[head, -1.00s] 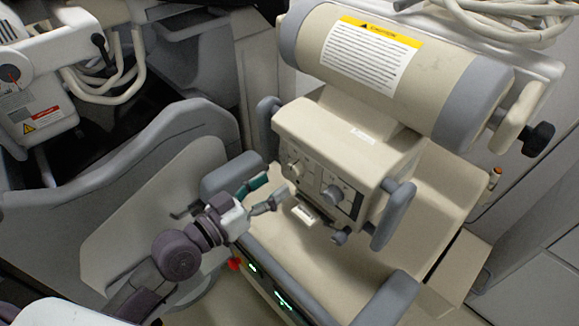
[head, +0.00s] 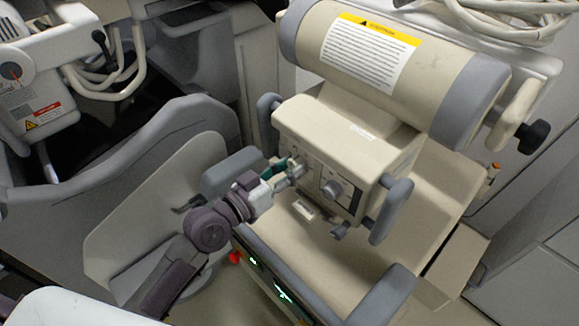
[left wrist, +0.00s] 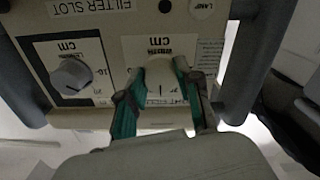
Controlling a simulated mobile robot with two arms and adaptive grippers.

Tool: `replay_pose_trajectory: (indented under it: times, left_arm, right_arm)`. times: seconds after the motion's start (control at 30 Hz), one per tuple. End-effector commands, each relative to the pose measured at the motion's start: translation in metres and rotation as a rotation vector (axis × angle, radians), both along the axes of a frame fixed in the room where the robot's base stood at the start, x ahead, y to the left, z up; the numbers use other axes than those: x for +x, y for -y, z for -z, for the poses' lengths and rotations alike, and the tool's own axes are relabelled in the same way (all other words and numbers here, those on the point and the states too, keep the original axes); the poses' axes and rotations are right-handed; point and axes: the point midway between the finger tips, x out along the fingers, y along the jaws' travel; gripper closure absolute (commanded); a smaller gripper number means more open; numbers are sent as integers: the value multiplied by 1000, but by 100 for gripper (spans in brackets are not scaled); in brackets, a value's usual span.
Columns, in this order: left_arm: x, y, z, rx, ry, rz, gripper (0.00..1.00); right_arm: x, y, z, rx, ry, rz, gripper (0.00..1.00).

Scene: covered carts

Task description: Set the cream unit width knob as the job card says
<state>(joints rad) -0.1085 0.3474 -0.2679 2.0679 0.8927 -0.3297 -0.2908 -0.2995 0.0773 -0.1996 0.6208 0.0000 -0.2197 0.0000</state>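The cream unit (head: 345,130) has a control panel facing my left arm. In the left wrist view, the width knob (left wrist: 160,72) is a small cream knob on a white plate lettered WIDTH cm, seen upside down. My left gripper (head: 292,172) is at the panel and hides this knob in the head view. In the left wrist view, the left gripper's green-sided fingers (left wrist: 161,80) stand on both sides of the knob; whether they press on it is unclear. I cannot make out a job card. My right gripper is not in view.
A grey length knob (left wrist: 72,77) sits beside the width knob, and it also shows in the head view (head: 331,189). Grey handles (head: 391,210) flank the panel. A cylinder with a yellow-topped caution label (head: 368,50) lies above. A grey rail (head: 385,297) is below.

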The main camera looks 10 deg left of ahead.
Motion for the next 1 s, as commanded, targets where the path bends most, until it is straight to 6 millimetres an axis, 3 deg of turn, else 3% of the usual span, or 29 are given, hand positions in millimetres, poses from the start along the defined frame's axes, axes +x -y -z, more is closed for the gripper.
replay_pose_trajectory:
  times: [0.1,0.43,1.0]
  left_arm:
    - [0,0,0,0,0,-1,100]
    - [0,0,-1,-59,-41,-1,100]
    - [0,0,-1,-359,-238,-1,100]
  right_arm:
    - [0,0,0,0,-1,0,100]
    - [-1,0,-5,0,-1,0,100]
    - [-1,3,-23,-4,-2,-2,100]
